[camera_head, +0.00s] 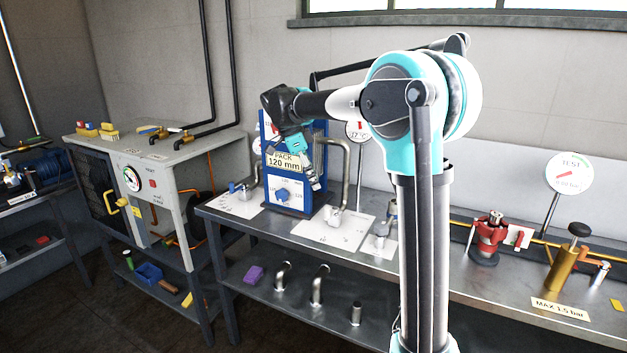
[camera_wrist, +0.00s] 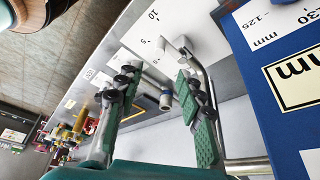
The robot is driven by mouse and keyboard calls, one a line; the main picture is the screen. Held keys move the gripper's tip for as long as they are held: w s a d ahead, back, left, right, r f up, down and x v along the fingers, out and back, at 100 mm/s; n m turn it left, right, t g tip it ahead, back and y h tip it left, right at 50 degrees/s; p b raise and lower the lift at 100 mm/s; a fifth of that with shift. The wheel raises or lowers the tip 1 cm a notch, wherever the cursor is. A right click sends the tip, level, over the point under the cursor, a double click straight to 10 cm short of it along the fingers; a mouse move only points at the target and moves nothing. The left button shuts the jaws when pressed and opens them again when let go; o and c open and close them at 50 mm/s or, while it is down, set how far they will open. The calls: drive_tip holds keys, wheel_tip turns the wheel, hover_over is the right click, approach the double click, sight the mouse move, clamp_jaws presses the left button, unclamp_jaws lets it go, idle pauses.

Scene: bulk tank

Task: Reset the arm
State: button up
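My arm rises at the right of centre in the head view and bends over to the left. My gripper (camera_head: 314,183) hangs from it, pointing down in front of the right side of the blue press-like device (camera_head: 287,196) labelled "PACK 120 mm". In the wrist view my gripper (camera_wrist: 158,110) has its two green-padded fingers spread apart. A small metal peg and a bent steel pipe (camera_wrist: 208,92) appear beyond the fingers. I see nothing held between them.
A bent pipe (camera_head: 346,172) stands on a white plate (camera_head: 318,236) close to my gripper. The steel bench (camera_head: 480,262) carries a red valve (camera_head: 488,238), a brass cylinder (camera_head: 562,268) and a round gauge (camera_head: 568,174). A grey machine (camera_head: 190,163) stands left.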

drive_tip(key=s+d+f+n+y, duration=0.1)
drive_tip(key=s+d+f+n, duration=0.2)
drive_tip(key=s+f, duration=0.1)
drive_tip(key=s+d+f+n+t+y, duration=0.1)
drive_tip(key=s+d+f+n, duration=0.2)
drive_tip(key=s+d+f, duration=0.1)
drive_tip(key=s+d+f+n, duration=0.3)
drive_tip(key=s+d+f, duration=0.1)
drive_tip(key=shift+s+f+t+y, duration=0.1)
drive_tip(key=shift+f+t+y, duration=0.2)
drive_tip(key=shift+f+y, duration=0.1)
drive_tip(key=s+d+f+n+t+y, duration=0.1)
drive_tip(key=s+d+f+n, duration=0.3)
drive_tip(key=s+f+n, duration=0.4)
drive_tip(key=s+f+t, duration=0.1)
drive_tip(key=s+f, duration=0.2)
drive_tip(key=s, duration=0.3)
drive_tip(key=shift+s+f+y, duration=0.25)
drive_tip(key=shift+s+y, duration=0.05)
drive_tip(key=shift+s, duration=0.1)
